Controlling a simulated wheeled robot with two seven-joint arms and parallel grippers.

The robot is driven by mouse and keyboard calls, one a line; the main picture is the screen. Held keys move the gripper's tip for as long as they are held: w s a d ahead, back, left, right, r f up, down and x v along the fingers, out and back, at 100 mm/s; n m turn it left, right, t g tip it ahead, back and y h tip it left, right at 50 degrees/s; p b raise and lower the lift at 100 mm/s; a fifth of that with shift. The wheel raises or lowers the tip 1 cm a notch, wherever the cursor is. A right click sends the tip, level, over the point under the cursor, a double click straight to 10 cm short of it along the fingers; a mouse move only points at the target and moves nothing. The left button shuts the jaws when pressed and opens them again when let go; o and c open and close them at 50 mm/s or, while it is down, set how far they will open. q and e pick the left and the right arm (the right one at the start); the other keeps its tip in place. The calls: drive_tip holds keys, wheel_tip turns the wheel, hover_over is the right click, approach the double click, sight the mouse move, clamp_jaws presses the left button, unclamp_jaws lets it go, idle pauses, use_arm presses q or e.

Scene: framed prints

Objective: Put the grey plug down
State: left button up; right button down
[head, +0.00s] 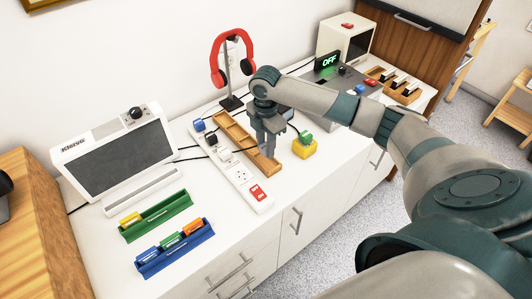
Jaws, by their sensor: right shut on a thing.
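My right gripper (267,150) points down over the near end of a long wooden tray (231,131) on the white cabinet top. It is shut on a small grey thing, taken to be the grey plug, which its fingers mostly hide. I cannot tell whether the plug touches the tray. A white power strip (239,178) with a red switch lies just left of the tray. A blue plug (199,125) and a white plug (224,152) are at its far part, and its near sockets look empty. My left gripper is not in view.
A yellow block (304,148) with a green top sits right of my gripper. A white monitor (117,152), a green tray (155,216) and a blue tray (174,249) are at left. Dark cables run behind the strip.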

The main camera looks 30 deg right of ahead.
drive_tip(key=shift+f+p, duration=0.6)
drive_tip(key=shift+f, duration=1.4)
drive_tip(key=shift+f, duration=0.1)
drive_tip(key=c, duration=1.6)
unclamp_jaws()
wheel_tip(320, 180, up, 12)
drive_tip(key=shift+r+b, duration=0.15)
drive_tip(key=shift+b, duration=0.85)
drive_tip(key=shift+s, duration=0.1)
